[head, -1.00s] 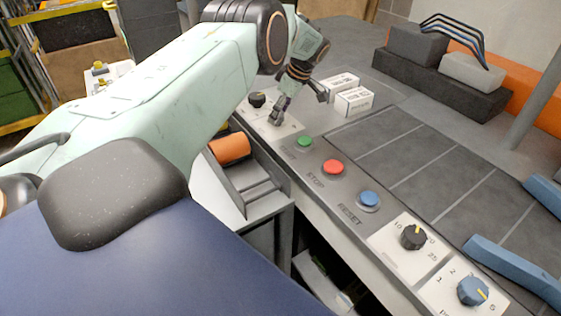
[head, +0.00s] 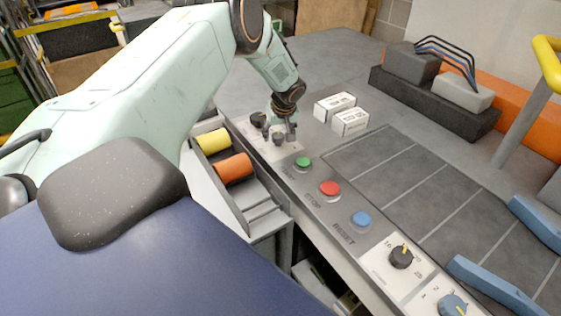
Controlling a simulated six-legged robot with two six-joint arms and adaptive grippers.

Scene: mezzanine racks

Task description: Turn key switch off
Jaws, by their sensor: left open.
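A small dark key switch (head: 278,139) sits on a pale plate at the far end of the control panel in the head view. Its details and turn position are too small to tell. My left gripper (head: 280,130) comes down from above with its fingers apart, just over and around the switch. I cannot tell whether a finger touches it. A black knob (head: 258,118) stands just left of the gripper. My right gripper is not in view.
Green (head: 303,163), red (head: 329,188) and blue (head: 361,219) buttons run along the panel towards me, then a black dial (head: 401,257) and a blue dial (head: 453,305). White boxes (head: 350,122) stand right of the gripper. A bin (head: 221,192) holds yellow and orange rolls.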

